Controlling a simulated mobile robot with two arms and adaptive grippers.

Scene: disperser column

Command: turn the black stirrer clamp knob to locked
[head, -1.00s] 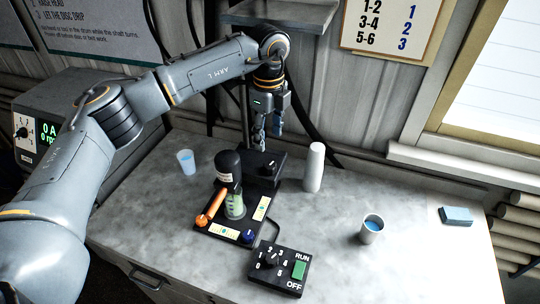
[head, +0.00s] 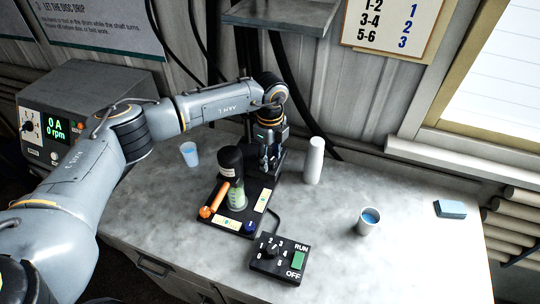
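The small black stirrer (head: 230,162) stands on a black base plate (head: 211,223), with its lower end in a clear vessel holding green liquid (head: 237,200). An orange lever (head: 214,201) and a blue knob (head: 249,227) are at the front of the plate. My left gripper (head: 267,168) points down at the black block behind and right of the stirrer. The block's top and the black clamp knob are hidden behind the gripper, so contact and finger opening cannot be told. My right gripper is not in view.
A black control box (head: 265,263) with a dial and green switch sits in front. A white cylinder (head: 314,160) stands close right of my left gripper. A clear cup (head: 189,154), a cup with blue content (head: 368,221) and a blue block (head: 450,209) stand apart. The right of the counter is mostly clear.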

